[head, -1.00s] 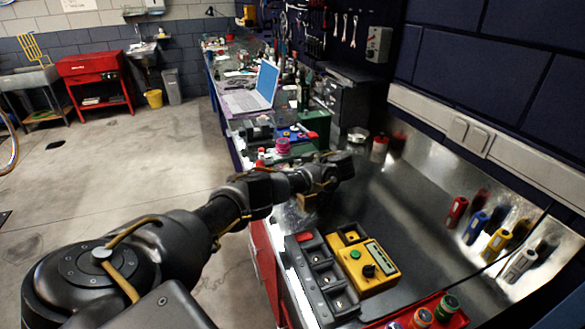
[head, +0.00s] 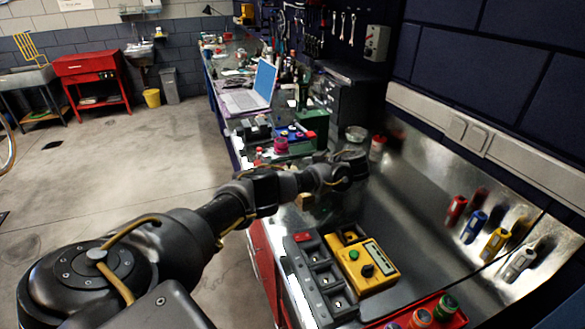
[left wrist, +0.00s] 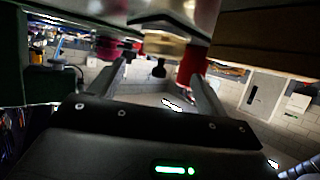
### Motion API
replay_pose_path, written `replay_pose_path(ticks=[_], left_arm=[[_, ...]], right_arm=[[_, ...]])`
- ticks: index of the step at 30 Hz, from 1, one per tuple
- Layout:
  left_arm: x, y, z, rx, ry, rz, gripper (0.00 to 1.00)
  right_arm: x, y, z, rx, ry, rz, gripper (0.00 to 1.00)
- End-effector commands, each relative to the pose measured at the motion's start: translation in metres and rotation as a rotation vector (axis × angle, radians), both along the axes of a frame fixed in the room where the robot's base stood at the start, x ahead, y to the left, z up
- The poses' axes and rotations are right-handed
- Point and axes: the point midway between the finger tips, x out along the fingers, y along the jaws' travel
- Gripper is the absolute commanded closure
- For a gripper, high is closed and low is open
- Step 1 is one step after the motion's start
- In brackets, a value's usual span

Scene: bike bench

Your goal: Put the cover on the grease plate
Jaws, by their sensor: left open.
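My left gripper (head: 352,166) reaches over the metal bench from the left, its fingers hard to make out in the head view. In the left wrist view my left gripper (left wrist: 160,72) is open, with its two fingers apart. A red cylinder (left wrist: 192,64) shows by the right finger; I cannot tell if they touch. A small round dish (head: 356,133) stands on the bench just beyond the gripper, and a red and white container (head: 377,147) is to its right. I cannot tell for sure which things are the cover and the grease plate. My right gripper is not in view.
A green box (head: 314,124) and a laptop (head: 255,91) are farther back.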

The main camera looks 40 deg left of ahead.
Motion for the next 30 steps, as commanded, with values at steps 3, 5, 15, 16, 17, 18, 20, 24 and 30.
replay_pose_path(ticks=[3,5,15,16,17,18,20,24,30], left_arm=[[0.004,-0.021,0.020,-0.002,-0.002,0.000,0.23],[0.005,-0.030,0.024,-0.002,-0.003,0.000,0.23],[0.010,-0.063,0.032,-0.002,-0.007,0.004,0.23],[0.010,-0.064,0.032,-0.002,-0.007,0.004,0.23],[0.010,-0.065,0.032,-0.002,-0.008,0.003,0.23],[0.010,-0.065,0.032,-0.002,-0.008,0.003,0.23],[0.010,-0.066,0.032,-0.002,-0.009,0.003,0.23],[0.010,-0.065,0.032,-0.002,-0.009,0.003,0.23],[0.010,-0.065,0.032,-0.002,-0.009,0.003,0.23]], right_arm=[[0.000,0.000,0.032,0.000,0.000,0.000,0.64],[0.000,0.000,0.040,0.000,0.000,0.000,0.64],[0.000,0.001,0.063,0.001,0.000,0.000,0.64],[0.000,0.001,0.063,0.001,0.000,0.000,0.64],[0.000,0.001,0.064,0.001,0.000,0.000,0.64],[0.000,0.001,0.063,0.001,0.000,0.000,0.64],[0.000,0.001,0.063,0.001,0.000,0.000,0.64],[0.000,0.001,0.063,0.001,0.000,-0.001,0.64],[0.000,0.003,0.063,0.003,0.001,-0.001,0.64]])
